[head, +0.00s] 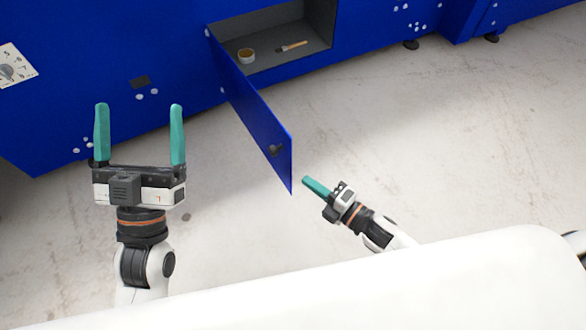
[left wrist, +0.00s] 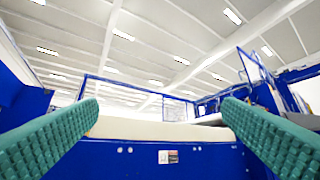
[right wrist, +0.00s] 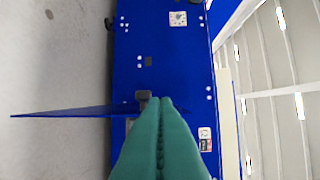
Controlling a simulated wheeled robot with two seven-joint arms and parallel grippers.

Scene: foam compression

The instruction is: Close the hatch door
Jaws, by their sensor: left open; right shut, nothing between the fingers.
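The blue hatch door (head: 250,108) stands wide open, sticking out from the blue machine, with a dark knob (head: 276,150) near its free end. The door shows edge-on in the right wrist view (right wrist: 75,111). The open compartment (head: 318,22) behind it is grey inside. My right gripper (head: 306,180) is shut and empty, just right of the door's free end, apart from it in the head view. In the right wrist view its green fingers (right wrist: 162,105) are pressed together. My left gripper (head: 138,106) is open and empty, left of the door, facing the machine; its fingers show in the left wrist view (left wrist: 160,115).
A small round container (head: 246,56) and a brush (head: 292,46) lie in the compartment. A white dial plate (head: 14,64) is on the machine at the far left. The pale floor (head: 400,130) right of the door is clear.

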